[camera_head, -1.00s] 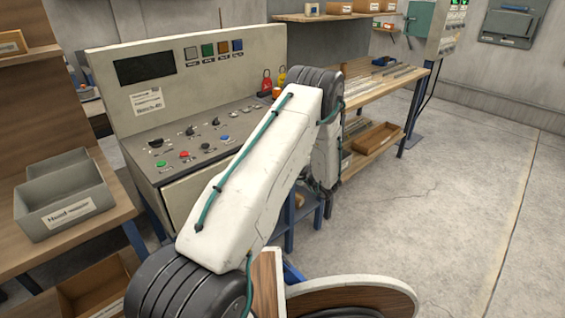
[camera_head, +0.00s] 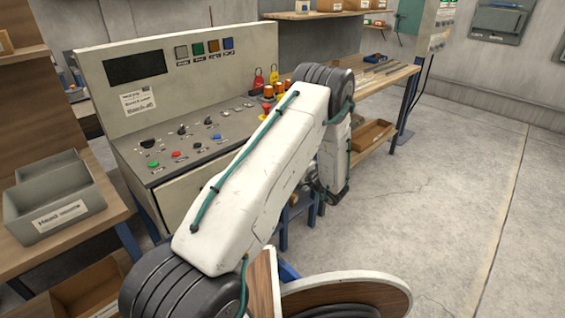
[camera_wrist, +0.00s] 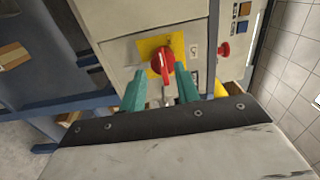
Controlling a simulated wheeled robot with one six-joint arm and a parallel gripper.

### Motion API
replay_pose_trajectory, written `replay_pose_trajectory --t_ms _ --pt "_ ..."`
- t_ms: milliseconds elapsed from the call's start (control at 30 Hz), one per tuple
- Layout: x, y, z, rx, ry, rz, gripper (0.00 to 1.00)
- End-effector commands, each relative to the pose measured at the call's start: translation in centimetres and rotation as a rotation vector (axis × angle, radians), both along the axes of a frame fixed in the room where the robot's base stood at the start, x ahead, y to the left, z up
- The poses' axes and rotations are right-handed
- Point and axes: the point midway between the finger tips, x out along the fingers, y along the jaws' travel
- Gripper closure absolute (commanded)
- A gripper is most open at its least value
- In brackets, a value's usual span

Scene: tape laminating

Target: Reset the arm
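My gripper (camera_wrist: 160,90) shows in the wrist view with two teal fingers apart and nothing held between them. A red rotary switch (camera_wrist: 164,61) on a yellow plate (camera_wrist: 148,46) shows between and beyond the fingertips; I cannot tell how far away it is. In the head view my white arm is bent, reaching across the front of the control console (camera_head: 95,72) and down at its right end. The fingers are not clearly visible there.
A grey bin (camera_head: 55,222) stands on the wooden bench at left. The console carries buttons, orange lamps (camera_head: 281,90) and red and yellow padlocks (camera_head: 258,80). A long wooden workbench (camera_head: 395,75) stands behind. The floor (camera_head: 450,190) at right is clear.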

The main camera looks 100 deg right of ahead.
Motion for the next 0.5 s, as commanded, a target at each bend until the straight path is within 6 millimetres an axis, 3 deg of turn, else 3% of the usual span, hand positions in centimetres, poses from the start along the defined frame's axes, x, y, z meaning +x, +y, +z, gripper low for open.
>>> replay_pose_trajectory --t_ms 200,500 --pt "-1.2 1.5 0.0 0.001 -0.001 -0.001 0.68" --pt "-1.3 1.6 0.0 0.001 -0.001 -0.001 0.68"
